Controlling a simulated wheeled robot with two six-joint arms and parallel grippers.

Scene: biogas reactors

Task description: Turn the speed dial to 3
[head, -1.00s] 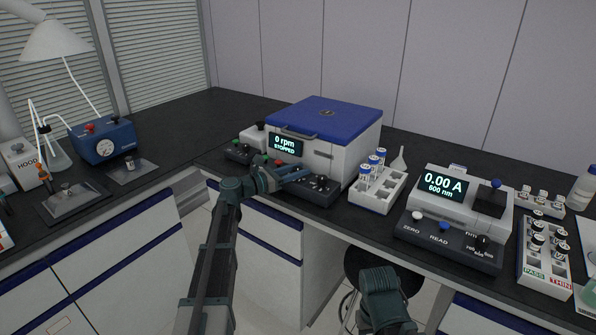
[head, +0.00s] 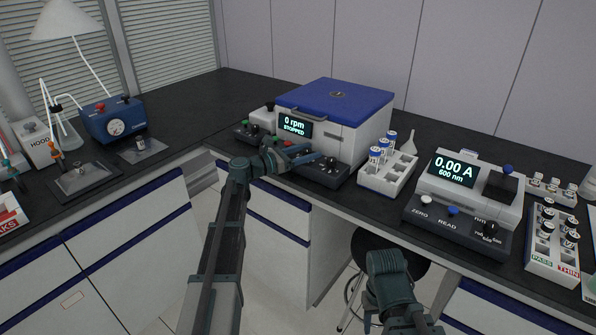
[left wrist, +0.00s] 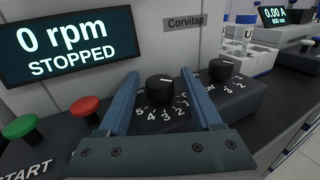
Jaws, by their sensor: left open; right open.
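The centrifuge (head: 345,119) has a blue lid and a screen (head: 295,125) reading "0 rpm STOPPED". In the left wrist view, a black dial (left wrist: 158,88) with a white mark on top has numbers 5 to 1 printed along its near side. A second black dial (left wrist: 222,70) stands to its right. The dials' name labels are not readable. My left gripper (head: 302,152) is open at the centrifuge's front panel. In the left wrist view its fingers (left wrist: 160,80) stand either side of the nearer dial, apparently without gripping it. My right gripper (head: 388,262) is open, low and away from the bench; its fingers are unclear.
Green (left wrist: 20,127) and red (left wrist: 85,106) buttons sit left of the dials. A white vial rack (head: 388,177) and a photometer (head: 465,190) stand to the right. A blue pump box (head: 112,120) stands at left. A stool (head: 385,245) is below the bench.

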